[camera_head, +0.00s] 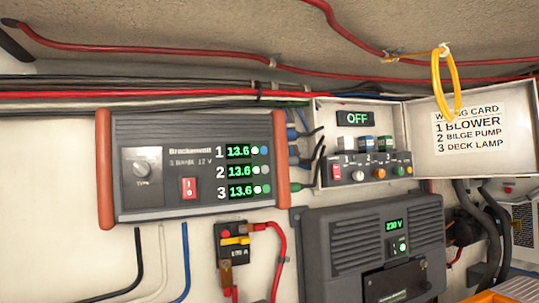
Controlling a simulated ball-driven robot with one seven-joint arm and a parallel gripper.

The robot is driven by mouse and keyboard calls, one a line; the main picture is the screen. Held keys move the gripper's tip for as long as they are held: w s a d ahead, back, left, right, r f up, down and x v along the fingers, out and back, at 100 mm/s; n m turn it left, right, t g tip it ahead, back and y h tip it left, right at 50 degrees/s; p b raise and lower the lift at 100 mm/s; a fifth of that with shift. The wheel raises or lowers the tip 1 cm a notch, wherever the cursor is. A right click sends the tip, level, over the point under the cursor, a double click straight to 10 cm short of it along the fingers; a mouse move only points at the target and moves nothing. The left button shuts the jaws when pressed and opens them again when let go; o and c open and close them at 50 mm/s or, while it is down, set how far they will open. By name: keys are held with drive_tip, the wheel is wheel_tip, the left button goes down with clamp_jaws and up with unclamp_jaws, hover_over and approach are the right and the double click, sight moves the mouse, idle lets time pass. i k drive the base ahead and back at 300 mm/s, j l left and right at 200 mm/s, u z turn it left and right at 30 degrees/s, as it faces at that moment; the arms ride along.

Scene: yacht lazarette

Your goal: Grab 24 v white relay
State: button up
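Three small block-shaped parts stand in a row in an open white box (316,114) right of centre, below a green OFF display (354,118). They look like relays: a left one (349,144), a middle one with a blue top (367,144) and a right one with a greenish top (385,144). Their bodies look pale, but they are too small to read any voltage marking, so I cannot tell which is the 24 V white relay. My gripper is not in the picture.
The box door hangs open with a wiring card (470,129); a yellow loop (445,84) hangs before it. A charger (200,165) is at left, a 230 V unit (385,245) below the box, a fuse (233,242) between. Cables run above. An orange edge (505,292) shows bottom right.

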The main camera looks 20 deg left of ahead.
sight(345, 143)
drive_tip(key=i+l+u, duration=0.15)
drive_tip(key=l, duration=0.2)
drive_tip(key=i+l+u, duration=0.1)
drive_tip(key=i+l, duration=0.15)
drive_tip(key=i+l+u, duration=0.15)
drive_tip(key=l, duration=0.35)
